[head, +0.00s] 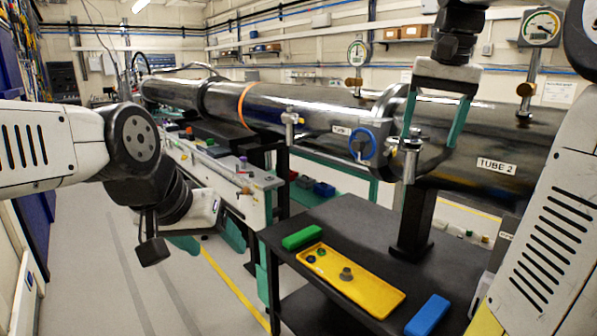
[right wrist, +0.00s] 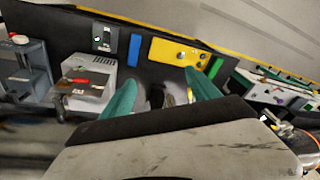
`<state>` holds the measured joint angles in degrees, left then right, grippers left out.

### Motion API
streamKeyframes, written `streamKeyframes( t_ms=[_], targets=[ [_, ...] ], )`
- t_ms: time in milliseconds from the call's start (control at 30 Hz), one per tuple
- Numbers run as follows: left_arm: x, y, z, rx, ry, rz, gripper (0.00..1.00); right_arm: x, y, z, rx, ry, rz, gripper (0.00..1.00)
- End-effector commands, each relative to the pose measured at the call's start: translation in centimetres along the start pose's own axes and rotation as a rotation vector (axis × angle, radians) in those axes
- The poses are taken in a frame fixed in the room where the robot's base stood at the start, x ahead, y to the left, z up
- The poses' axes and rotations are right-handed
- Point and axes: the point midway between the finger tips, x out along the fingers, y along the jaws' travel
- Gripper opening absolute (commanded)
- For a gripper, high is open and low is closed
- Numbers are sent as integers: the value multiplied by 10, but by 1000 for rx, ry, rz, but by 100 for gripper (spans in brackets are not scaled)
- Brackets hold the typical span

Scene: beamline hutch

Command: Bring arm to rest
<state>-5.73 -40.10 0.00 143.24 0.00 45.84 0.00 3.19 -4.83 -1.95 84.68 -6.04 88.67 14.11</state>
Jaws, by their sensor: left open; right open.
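My right gripper (head: 430,138) hangs from the top right of the head view, its two teal fingers pointing down and spread apart. It appears in front of the dark tube near the flange, with nothing between its fingers. In the right wrist view its teal fingers (right wrist: 160,92) are also wide apart and empty. My left arm comes in from the left, bent downward. My left gripper (head: 210,242) is low, over the floor beside the long bench; its teal fingers are apart and partly hidden by my wrist. I see nothing held in it.
A long dark tube (head: 300,108) with a blue handwheel (head: 362,144) and gauges (head: 357,53) crosses the view. The black table (head: 340,215) bears a yellow tray (head: 385,300), a green block (head: 302,237) and a blue block (head: 428,315). Open floor (head: 110,290) lies at left.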

Motion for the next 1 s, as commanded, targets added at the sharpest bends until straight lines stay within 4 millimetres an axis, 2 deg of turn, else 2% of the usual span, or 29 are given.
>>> streamKeyframes(
  t_ms=[167,300,400,500,600,700,1000],
  targets=[
    [0,0,0,0,0,0,67,30,-19,59,-143,100,-76,70],
    [0,0,0,0,0,0,67,68,-32,113,-256,189,-137,70],
    [0,0,0,0,0,0,67,96,-38,146,-319,246,-170,70],
    [0,0,0,0,0,0,67,118,-41,171,-363,290,-195,70],
    [0,0,0,0,0,0,67,133,-42,186,-390,317,-207,70],
    [0,0,0,0,0,0,67,140,-43,193,-401,328,-213,70],
    [0,0,0,0,0,0,67,141,-43,194,-402,329,-213,70]
  ],
)
